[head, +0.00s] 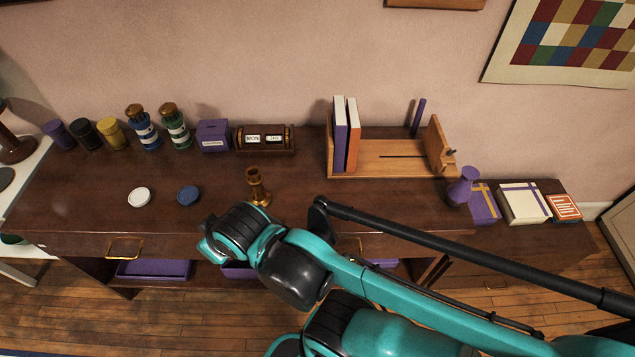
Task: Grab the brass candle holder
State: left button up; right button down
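The brass candle holder (257,187) stands upright on the dark wooden cabinet top, near the middle of its front half. It looks fully visible, and nothing touches it. My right arm comes in from the lower right. Its gripper end (209,228) is over the cabinet's front edge, to the left of and nearer than the candle holder, with a visible gap between them. The fingers are mostly hidden behind the wrist, so I cannot see whether they are open. My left gripper is not in view.
A white disc (139,197) and a blue disc (188,195) lie left of the holder. Behind are jars, a purple box (213,135), a calendar block (264,139) and a wooden book rack (390,158). A purple vase (462,186) stands right. The top right of the holder is clear.

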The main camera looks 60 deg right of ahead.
aim_at(259, 196)
jog(key=z, duration=1.4)
jog(key=i+j+z, duration=0.5)
jog(key=i+j, duration=0.15)
